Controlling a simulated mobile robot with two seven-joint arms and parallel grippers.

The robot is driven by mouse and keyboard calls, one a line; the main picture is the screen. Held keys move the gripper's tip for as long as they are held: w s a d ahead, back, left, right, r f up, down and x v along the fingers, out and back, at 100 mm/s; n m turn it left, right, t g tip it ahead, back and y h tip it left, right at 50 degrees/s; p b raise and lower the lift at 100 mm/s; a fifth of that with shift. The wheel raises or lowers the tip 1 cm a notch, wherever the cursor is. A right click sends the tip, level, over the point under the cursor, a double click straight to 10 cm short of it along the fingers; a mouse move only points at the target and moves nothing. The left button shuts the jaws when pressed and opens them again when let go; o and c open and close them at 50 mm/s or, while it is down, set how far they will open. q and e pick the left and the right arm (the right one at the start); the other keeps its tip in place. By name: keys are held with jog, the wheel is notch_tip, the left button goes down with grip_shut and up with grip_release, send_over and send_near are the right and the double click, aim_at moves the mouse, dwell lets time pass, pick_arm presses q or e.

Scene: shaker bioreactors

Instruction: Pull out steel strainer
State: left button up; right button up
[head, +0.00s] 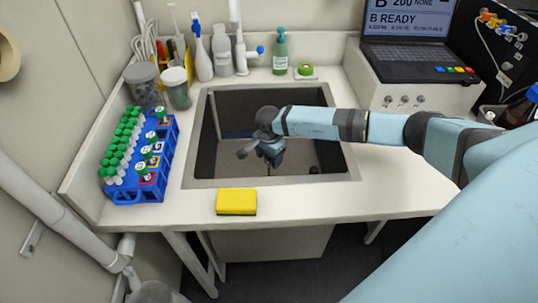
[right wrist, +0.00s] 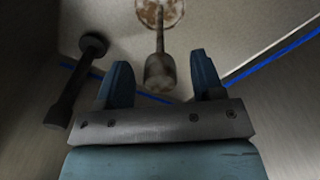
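In the right wrist view, the steel strainer (right wrist: 160,14) shows at the top edge as a round, brown-stained disc on the sink floor. A dull stem with a thicker end (right wrist: 160,73) extends from it toward my gripper. My right gripper (right wrist: 162,76) is open, with one finger on each side of that end; I cannot tell whether either finger touches it. In the head view my right gripper (head: 272,156) is down inside the sink (head: 200,183) and hides the strainer. My left gripper is not in view.
A dark rod with a round end (right wrist: 75,82) stands left of my gripper in the wrist view. A yellow sponge (head: 236,202) lies at the sink's front edge. A blue tube rack (head: 126,196) stands left, bottles (head: 221,50) behind. The right front counter is clear.

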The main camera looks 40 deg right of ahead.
jog(key=c, duration=1)
jog(key=shift+o, duration=0.2)
jog(key=shift+r, duration=0.3)
jog(key=shift+r+p, duration=0.3)
jog(key=shift+r, duration=0.3)
jog(key=shift+r+p, duration=0.3)
jog(key=shift+r, duration=0.25)
jog(key=shift+r+p, duration=0.65)
jog(key=shift+r, duration=0.85)
